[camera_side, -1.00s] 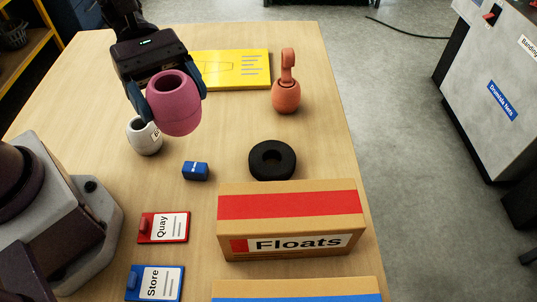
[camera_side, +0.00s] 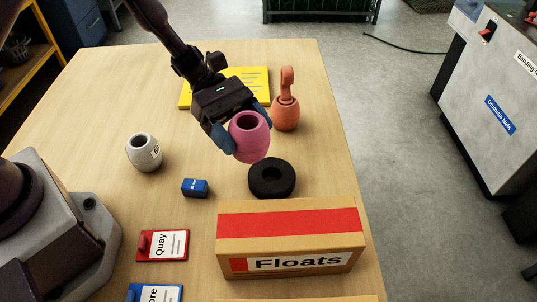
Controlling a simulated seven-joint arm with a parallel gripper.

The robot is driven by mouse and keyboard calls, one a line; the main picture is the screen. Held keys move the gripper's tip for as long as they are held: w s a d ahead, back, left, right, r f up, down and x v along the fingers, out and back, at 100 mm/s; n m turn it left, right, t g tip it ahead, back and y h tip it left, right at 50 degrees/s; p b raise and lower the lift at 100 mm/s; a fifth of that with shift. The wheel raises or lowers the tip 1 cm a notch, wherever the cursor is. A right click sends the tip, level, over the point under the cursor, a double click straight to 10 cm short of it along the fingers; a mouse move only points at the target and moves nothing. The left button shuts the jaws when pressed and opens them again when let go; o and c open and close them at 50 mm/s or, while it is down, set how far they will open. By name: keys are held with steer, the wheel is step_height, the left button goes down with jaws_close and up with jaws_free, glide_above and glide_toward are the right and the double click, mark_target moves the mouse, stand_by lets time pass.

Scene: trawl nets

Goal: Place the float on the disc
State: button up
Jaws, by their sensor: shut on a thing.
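The pink float (camera_side: 250,139) is a barrel shape with a hole in its top. My gripper (camera_side: 245,132) is shut on it, with a blue finger on each side, and holds it upright in the air. The black disc (camera_side: 272,179) lies on the table with a round hole in its middle. The float shows just above and left of the disc in the picture and overlaps its far left edge. How high the float is above the disc I cannot tell exactly.
An orange float with a loop (camera_side: 286,112) stands behind the disc. A grey-white float (camera_side: 144,153) and a small blue block (camera_side: 195,188) are to the left. The Floats box (camera_side: 290,238) stands in front. A yellow folder (camera_side: 245,85) lies behind; a red Quay card (camera_side: 163,246) lies front left.

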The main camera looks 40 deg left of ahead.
steer(key=w+f, duration=0.1)
steer(key=w+d+f, duration=0.1)
steer(key=f, duration=0.1)
steer(key=w+f, duration=0.2)
steer(key=shift+d+f, duration=0.25)
steer(key=shift+d, duration=0.05)
steer(key=shift+w+f, duration=0.15)
steer(key=shift+f, duration=1.5)
steer(key=o, duration=0.9)
steer(key=shift+f, duration=0.1)
steer(key=shift+o, duration=0.2)
